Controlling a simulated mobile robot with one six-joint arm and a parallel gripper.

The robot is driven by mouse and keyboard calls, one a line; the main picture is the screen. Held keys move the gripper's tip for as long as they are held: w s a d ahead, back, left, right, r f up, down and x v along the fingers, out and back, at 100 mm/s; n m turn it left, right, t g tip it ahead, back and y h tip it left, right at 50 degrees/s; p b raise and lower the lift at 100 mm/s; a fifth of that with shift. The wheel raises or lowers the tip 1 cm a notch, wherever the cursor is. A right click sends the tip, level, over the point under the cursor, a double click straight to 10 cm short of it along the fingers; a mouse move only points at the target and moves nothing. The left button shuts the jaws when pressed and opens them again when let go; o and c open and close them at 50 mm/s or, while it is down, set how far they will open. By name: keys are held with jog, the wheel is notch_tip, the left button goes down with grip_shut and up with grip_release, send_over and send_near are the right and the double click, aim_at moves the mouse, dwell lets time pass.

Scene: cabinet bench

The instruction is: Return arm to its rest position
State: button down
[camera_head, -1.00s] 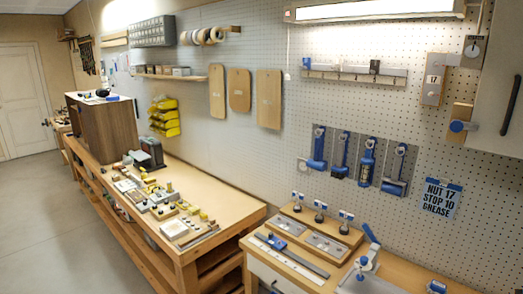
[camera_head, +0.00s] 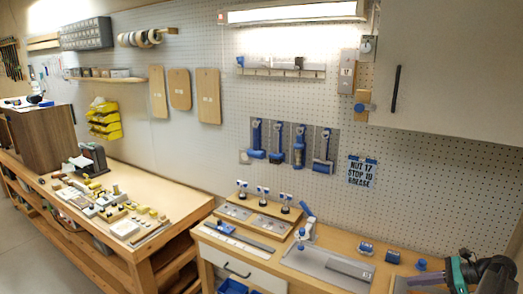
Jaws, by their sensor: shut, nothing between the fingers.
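My arm shows at the bottom right corner of the head view, dark with a teal band. My gripper (camera_head: 418,280) points left from it, low over the right end of the bench. It is shut with nothing held, and its fingertips are small and hard to make out. Part of the arm is cut off by the frame's edge.
The right bench (camera_head: 350,240) carries a grey plate (camera_head: 325,266), a blue-handled clamp (camera_head: 306,226) and small blue parts (camera_head: 393,257). A wall cabinet (camera_head: 450,75) hangs above. Blue tools (camera_head: 298,146) hang on the pegboard. A cluttered bench (camera_head: 165,185) stands left.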

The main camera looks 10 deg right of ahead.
jog(key=w+a+f+n+g+h, duration=0.1)
jog(key=w+a+f+n+g, duration=0.2)
jog(key=a, duration=0.6)
jog(key=w+a+f+n+g, duration=0.1)
jog(key=w+a+f+n, duration=0.1)
jog(key=a+f+n, duration=0.35)
jog(key=w+a+f+n+g+h, duration=0.1)
jog(key=w+a+f+n+g, duration=0.3)
jog(key=a, duration=0.8)
jog(key=s+a+f+n+h, duration=0.25)
jog(key=a+n, duration=0.25)
jog(key=a, duration=0.3)
jog(key=s+a+f+n+h, duration=0.1)
jog(key=a+f+n+h, duration=0.2)
jog(key=a, duration=0.4)
jog(key=s+a+f+n+h, duration=0.1)
jog(key=a+f+n, duration=0.2)
jog(key=a+n, duration=0.4)
jog(key=s+f+g+b, duration=0.2)
jog(key=s+f+b, duration=0.4)
jog(key=s+f, duration=0.7)
jog(key=s+a+f+g+b, duration=0.1)
jog(key=s+f+g+b, duration=0.2)
jog(key=s+f, duration=1)
notch_tip(320, 180, down, 5)
jog(key=b, duration=0.3)
jog(key=shift+s+r+g, duration=0.15)
jog(key=shift+r+g, duration=0.05)
jog(key=shift+g, duration=0.1)
jog(key=shift+m+y, duration=0.25)
